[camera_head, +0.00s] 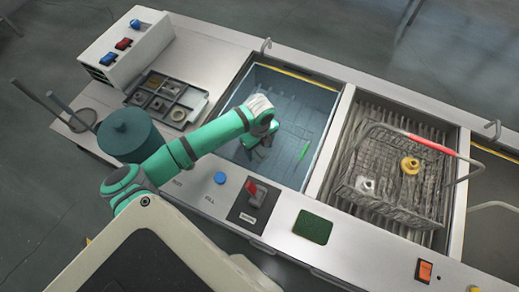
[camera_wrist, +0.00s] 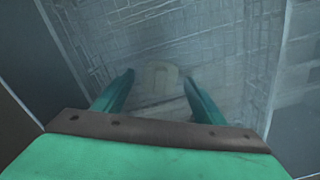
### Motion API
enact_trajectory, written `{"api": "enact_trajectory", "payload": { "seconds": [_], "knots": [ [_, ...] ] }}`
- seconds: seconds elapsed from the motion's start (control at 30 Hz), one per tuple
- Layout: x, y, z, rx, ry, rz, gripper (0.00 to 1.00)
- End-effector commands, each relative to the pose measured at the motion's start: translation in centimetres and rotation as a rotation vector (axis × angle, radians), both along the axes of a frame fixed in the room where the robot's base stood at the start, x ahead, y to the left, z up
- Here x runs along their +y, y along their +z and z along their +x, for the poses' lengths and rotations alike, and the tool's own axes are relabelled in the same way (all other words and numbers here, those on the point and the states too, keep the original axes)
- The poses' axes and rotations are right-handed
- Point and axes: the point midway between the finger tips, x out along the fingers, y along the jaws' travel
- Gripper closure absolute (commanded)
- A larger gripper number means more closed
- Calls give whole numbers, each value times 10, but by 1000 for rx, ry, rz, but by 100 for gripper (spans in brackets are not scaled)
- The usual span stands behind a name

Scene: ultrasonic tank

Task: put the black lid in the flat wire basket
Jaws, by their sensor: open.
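My gripper (camera_head: 257,154) is open and reaches down into the water-filled tank; it also shows in the wrist view (camera_wrist: 158,84). Between and beyond its fingertips lies a pale, rounded, blurred piece (camera_wrist: 160,72), which I cannot identify for sure. The fingers appear apart from it. Wire mesh (camera_wrist: 140,18) shows under the water in the wrist view. A faint flat wire basket (camera_head: 290,140) with a green grip (camera_head: 304,151) lies in the tank. I cannot make out a black lid; my arm and gripper hide part of the tank.
A wire basket (camera_head: 385,208) with a red-gripped handle (camera_head: 428,144) stands right of the tank, holding a yellow part (camera_head: 410,165) and a whitish part (camera_head: 366,184). A compartment tray (camera_head: 192,93), a dark pot (camera_head: 128,132) and a switch box (camera_head: 126,48) stand left.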

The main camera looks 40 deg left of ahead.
Motion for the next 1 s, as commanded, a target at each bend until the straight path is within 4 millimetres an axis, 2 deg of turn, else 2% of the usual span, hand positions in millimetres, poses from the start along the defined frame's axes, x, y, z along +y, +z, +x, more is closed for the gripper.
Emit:
{"api": "enact_trajectory", "payload": {
  "seconds": [0.3, 0.5, 0.7, 1.0],
  "knots": [
    [1, 61, 0, -2, -3, 3, 36],
    [-1, 94, 1, -1, -4, 2, 36],
    [-1, 110, 1, -1, -3, 0, 36],
    [-1, 113, 0, 0, -1, 0, 36]
  ]
}}
